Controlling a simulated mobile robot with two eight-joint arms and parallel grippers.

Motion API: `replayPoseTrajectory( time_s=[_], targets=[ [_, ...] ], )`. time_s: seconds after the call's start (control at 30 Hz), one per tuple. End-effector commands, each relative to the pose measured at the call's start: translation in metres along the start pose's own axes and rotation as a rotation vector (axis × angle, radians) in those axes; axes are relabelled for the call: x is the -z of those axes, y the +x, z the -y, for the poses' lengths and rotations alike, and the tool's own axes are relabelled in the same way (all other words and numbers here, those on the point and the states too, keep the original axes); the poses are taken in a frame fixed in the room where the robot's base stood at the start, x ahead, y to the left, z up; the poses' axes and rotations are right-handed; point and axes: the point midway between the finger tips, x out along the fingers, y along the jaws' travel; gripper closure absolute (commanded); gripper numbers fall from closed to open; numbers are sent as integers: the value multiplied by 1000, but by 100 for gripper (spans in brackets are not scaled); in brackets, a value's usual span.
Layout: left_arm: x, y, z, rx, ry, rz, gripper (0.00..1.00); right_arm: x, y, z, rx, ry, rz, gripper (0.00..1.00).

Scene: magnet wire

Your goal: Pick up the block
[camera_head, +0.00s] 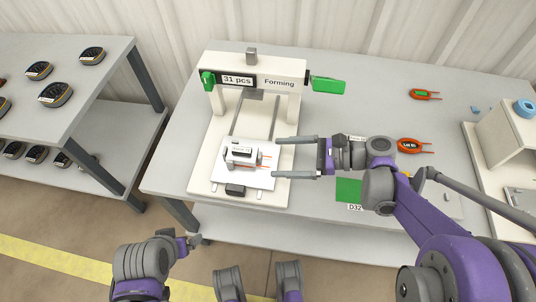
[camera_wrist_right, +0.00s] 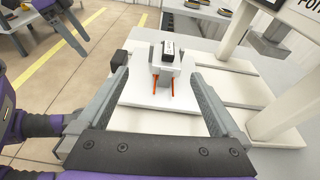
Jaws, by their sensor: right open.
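The block (camera_head: 241,153) is a small pale piece with a dark-and-white labelled part on top and two orange wires towards my right gripper. It sits on a white plate (camera_head: 262,180) on the bed of the forming press. It also shows in the right wrist view (camera_wrist_right: 160,72), upright on the plate. My right gripper (camera_head: 279,157) is open and empty, its two long fingers level with the block. The block lies just beyond the fingertips, roughly centred between them, not touching. My left gripper (camera_head: 194,242) is low at the front, off the table, away from the block; its jaws are unclear.
The press frame (camera_head: 290,68), with a "31 pcs" display, stands behind the block. A black box (camera_head: 235,190) is at the bed's front edge. A green pad (camera_head: 347,189) and orange tools (camera_head: 410,146) lie to the right. A shelf with several dark devices stands left.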

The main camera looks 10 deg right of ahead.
Motion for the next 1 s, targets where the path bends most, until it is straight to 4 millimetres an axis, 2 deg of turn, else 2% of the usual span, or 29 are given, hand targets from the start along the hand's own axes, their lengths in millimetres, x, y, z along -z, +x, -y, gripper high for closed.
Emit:
replayPoseTrajectory(
  time_s=[0.03, 0.17, 0.4, 0.63, 0.9, 1.0],
  targets=[
    [-2, 7, 0, 0, 0, 3, 7, 5, 0, 5, 2, 31, 30, 0],
    [-3, 10, 0, 0, 0, 4, 7, 3, 4, 8, 0, 67, 67, 0],
    [-5, 15, 0, 0, 0, 6, 7, -1, 41, 8, -2, 67, 68, 0],
    [-6, 19, 0, 0, 0, 7, 7, -1, 59, 9, 2, 66, 66, 0],
    [-9, 30, 0, 0, 0, 10, 7, 0, 98, 12, 0, 65, 66, 0],
    [-9, 30, 0, 0, 0, 11, 7, -1, 105, 12, 1, 65, 65, 0]
  ],
)
